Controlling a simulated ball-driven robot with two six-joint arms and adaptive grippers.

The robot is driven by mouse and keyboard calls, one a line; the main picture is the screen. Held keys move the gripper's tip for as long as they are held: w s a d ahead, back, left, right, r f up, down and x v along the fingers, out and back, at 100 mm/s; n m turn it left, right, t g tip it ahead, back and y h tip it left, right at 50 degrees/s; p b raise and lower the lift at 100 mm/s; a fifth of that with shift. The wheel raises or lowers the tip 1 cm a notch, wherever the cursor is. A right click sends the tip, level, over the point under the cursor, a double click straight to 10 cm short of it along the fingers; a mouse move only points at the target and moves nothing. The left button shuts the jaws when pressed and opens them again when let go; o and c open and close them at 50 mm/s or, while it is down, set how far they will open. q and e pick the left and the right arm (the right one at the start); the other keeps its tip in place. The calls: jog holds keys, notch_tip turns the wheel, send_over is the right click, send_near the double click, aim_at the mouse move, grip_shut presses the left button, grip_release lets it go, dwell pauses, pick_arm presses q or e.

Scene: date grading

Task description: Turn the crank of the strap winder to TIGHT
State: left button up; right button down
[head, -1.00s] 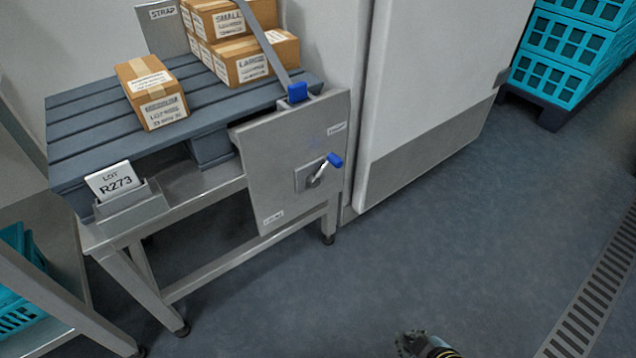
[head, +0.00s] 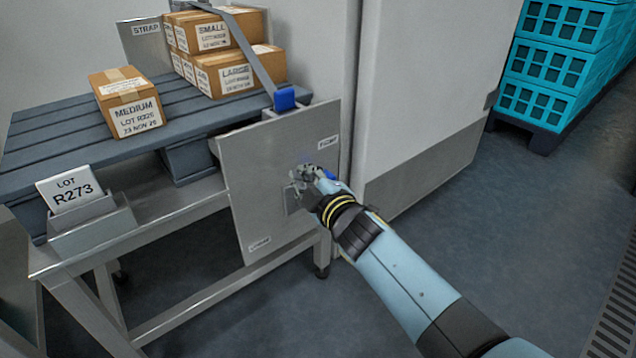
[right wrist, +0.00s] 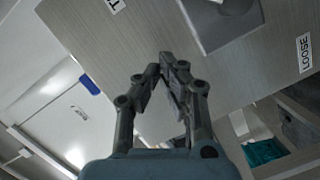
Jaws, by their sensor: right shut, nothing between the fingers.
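The strap winder's grey panel (head: 245,190) hangs at the front right of the table, with a TIGHT label (head: 328,142) at its upper right and a LOOSE label (head: 259,244) at its lower left. The crank's blue knob (head: 328,174) shows just behind my right gripper (head: 306,174), which hides most of the crank arm. That gripper is shut and empty, in front of the panel. In the right wrist view its fingertips (right wrist: 168,62) are together, with the crank's mounting plate (right wrist: 222,22) above them. Contact with the crank cannot be told. My left gripper is out of view.
A blue buckle (head: 285,98) and strap sit above the panel, by boxes (head: 240,75) on the slatted pallet (head: 60,140). A LOT R273 holder (head: 92,225) stands at the table's front left. A white cabinet (head: 425,90) stands right of the panel.

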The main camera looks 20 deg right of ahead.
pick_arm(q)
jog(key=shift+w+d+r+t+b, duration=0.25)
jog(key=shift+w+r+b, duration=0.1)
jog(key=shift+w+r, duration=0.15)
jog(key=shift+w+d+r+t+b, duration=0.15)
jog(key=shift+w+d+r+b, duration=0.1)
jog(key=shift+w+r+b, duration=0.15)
pick_arm(e)
jog(key=d, duration=0.1)
jog(key=w+d+f, duration=0.1)
jog(key=d+f, duration=0.1)
jog(key=shift+w+d, duration=0.15)
jog(key=shift+w, duration=0.15)
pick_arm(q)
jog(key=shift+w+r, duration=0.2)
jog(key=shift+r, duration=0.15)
pick_arm(e)
jog(key=shift+w+d+f, duration=0.15)
jog(key=shift+d+f, duration=0.05)
jog(key=shift+d, duration=0.2)
jog(key=shift+w+d+f, duration=0.1)
jog(key=shift+d+f, duration=0.05)
jog(key=shift+d, duration=0.25)
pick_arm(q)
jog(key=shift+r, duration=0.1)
pick_arm(e)
jog(key=shift+r, duration=0.1)
